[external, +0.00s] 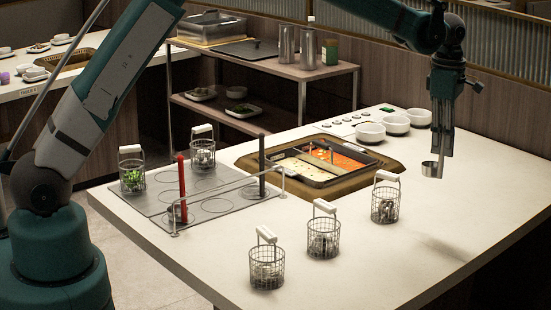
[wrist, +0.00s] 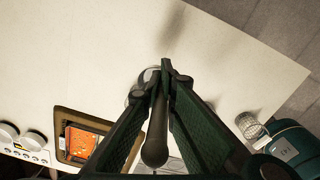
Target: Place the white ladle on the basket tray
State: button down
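My gripper (external: 442,146) hangs fingers down above the right part of the counter. It is shut on a ladle, whose metal cup (external: 430,169) sticks out below the fingertips. In the wrist view the ladle's handle (wrist: 155,143) runs between the fingers (wrist: 168,80) and looks dark grey in shadow, so I cannot confirm that it is white. The cup is partly hidden there. The grey basket tray (external: 153,201) with ring outlines lies at the counter's left. It bears two wire baskets, a red upright handle (external: 182,188) and a black one (external: 262,167).
Three wire baskets (external: 266,267) (external: 323,237) (external: 385,205) with white handles stand along the front. A framed pan of sauces (external: 372,180) lies between the tray and my gripper. White bowls (external: 396,124) stand behind. The right counter is clear.

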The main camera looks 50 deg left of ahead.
jog(key=r, duration=0.1)
jog(key=a+r, duration=0.1)
jog(key=r, duration=0.1)
jog(key=shift+r, duration=0.3)
jog(key=s+a+r+n, duration=0.1)
jog(key=s+a, duration=0.4)
jog(key=a, duration=0.9)
jog(key=s+a, duration=0.6)
jog(key=a, duration=0.9)
jog(key=s+a+r+n, duration=0.1)
jog(key=s+a, duration=0.4)
jog(key=a, duration=0.9)
jog(key=s+a+f, duration=0.1)
jog(key=s+a, duration=0.6)
jog(key=s, duration=0.3)
jog(key=s+a+f+n, duration=0.1)
jog(key=s+a, duration=0.6)
jog(key=s, duration=0.3)
jog(key=s+a, duration=0.7)
jog(key=s, duration=0.3)
notch_tip(320, 180, down, 11)
jog(key=shift+w+d+f+t+p, duration=0.15)
jog(key=shift+t+p, duration=0.15)
jog(key=shift+p, duration=0.05)
jog(key=shift+f+b, duration=0.4)
jog(key=shift+f, duration=2.5)
